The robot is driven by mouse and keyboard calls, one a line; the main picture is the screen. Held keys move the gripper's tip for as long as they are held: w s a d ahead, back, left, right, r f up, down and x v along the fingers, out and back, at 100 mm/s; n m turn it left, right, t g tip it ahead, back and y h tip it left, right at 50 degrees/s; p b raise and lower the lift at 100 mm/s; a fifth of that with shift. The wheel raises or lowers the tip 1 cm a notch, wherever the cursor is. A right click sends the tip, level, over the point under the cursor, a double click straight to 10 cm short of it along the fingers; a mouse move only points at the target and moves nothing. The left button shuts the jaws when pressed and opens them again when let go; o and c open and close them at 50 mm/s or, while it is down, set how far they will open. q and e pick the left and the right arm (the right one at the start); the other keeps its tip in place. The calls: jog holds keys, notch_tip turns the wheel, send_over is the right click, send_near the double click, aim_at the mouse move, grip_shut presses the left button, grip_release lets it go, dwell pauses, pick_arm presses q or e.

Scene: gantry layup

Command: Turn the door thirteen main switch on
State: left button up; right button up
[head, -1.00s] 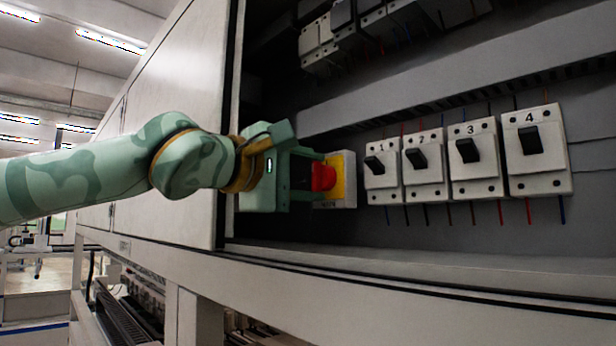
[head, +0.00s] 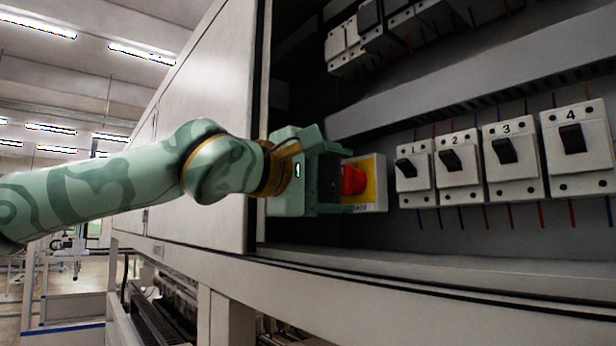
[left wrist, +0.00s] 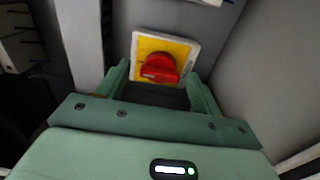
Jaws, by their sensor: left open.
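The main switch is a red rotary knob (head: 353,181) on a yellow plate with a pale surround (head: 381,183), on the cabinet's back panel left of the numbered breakers. In the left wrist view the red knob (left wrist: 159,67) stands ahead, its grip bar lying nearly level in that picture. My left gripper (head: 335,180) is open, its fingers pointing at the knob. In the left wrist view its two fingertips (left wrist: 160,77) lie either side of the knob's lower part; I cannot tell whether they touch it. My right gripper is not in view.
Breakers numbered 1 (head: 414,173), 2 (head: 457,168), 3 (head: 512,162) and 4 (head: 577,149) stand right of the switch. A grey duct (head: 450,85) runs above. The cabinet door panel (head: 205,110) stands left, close to my arm.

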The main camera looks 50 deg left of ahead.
pick_arm(q)
jog(key=s+a+b, duration=0.1)
jog(key=s+b, duration=0.1)
jog(key=s, duration=1.3)
jog(key=shift+s+a, duration=0.2)
jog(key=shift+s, duration=0.2)
